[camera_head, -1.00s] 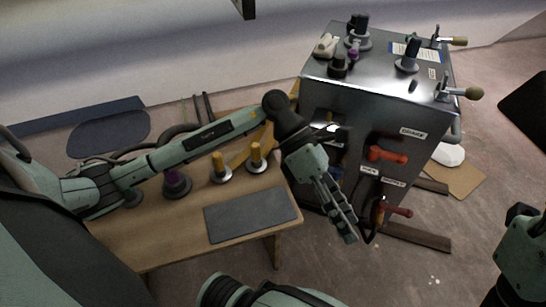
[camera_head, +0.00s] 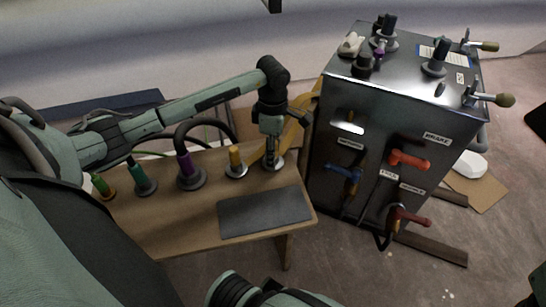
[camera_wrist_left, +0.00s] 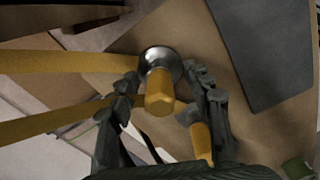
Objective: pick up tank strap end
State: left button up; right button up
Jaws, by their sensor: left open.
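The tank strap end appears to be a yellow cylindrical grip on a round metal base, standing at the bench's back right. In the left wrist view the yellow grip (camera_wrist_left: 160,98) lies between my open left gripper's fingers (camera_wrist_left: 165,88), with a gap on each side. In the head view my left gripper (camera_head: 270,158) points down over that spot and hides most of the grip; its metal base (camera_head: 273,164) shows below. Yellow strap bands (camera_wrist_left: 60,62) run leftward from the base in the wrist view. My right gripper is not in view.
A second yellow grip (camera_head: 235,156) stands close to the left, and a purple-collared hose end (camera_head: 190,172) beyond it. A dark mat (camera_head: 264,211) lies in front on the wooden bench (camera_head: 170,235). A dark metal cabinet (camera_head: 390,110) with valve handles stands right.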

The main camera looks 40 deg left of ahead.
pick_arm(q)
jog(key=shift+f, duration=0.4)
jog(key=shift+c, duration=0.2)
grip_shut()
